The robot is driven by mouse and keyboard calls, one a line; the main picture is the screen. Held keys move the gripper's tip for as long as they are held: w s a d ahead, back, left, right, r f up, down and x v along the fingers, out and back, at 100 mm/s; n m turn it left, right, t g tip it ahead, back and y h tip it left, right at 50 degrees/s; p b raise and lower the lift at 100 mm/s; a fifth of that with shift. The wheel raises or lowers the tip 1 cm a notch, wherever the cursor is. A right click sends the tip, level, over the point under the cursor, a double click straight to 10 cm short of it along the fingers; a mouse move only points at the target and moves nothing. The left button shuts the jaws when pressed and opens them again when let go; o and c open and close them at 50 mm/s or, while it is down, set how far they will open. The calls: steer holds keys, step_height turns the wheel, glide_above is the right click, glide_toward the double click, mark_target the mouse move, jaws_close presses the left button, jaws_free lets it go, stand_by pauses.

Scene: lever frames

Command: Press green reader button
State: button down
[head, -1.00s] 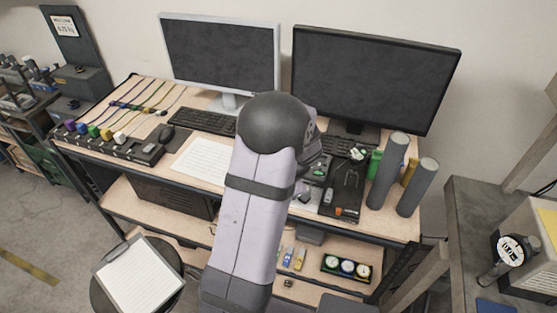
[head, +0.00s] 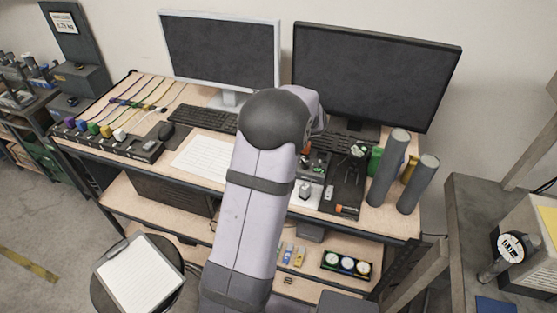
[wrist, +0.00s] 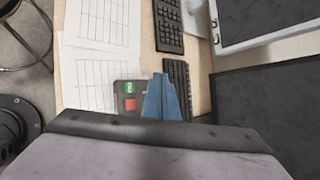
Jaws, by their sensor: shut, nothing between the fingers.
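A grey box with a green button (wrist: 129,87) and a red button (wrist: 130,104) shows in the wrist view. It sits on the desk beside printed sheets. My gripper (wrist: 160,82) has blue fingers, shut together with nothing between them. In this view the fingers are just right of the box, overlapping its right side. I cannot tell their height above it. In the head view my arm covers my fingers, and I cannot make out the green button there.
Two monitors (head: 375,75) stand along the back of the desk. A keyboard (head: 205,118) and printed sheets (head: 203,158) lie left of my arm. Small devices and a black tray (head: 345,190) are right of it, near tall grey cylinders (head: 388,170).

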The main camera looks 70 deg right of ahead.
steer(key=shift+f, duration=0.15)
step_height(320, 180, down, 7)
steer(key=b, duration=0.6)
steer(key=shift+f, duration=0.15)
steer(key=shift+f+b, duration=0.65)
steer(key=shift+b, duration=0.1)
steer(key=shift+f, duration=0.1)
stand_by(1.3)
steer(key=shift+f+b, duration=0.3)
steer(key=shift+b, duration=0.25)
steer(key=shift+f+b, duration=0.4)
steer(key=shift+b, duration=0.05)
stand_by(0.6)
steer(key=shift+r, duration=0.1)
stand_by(0.3)
steer(key=shift+r+p, duration=0.6)
steer(key=shift+r, duration=0.1)
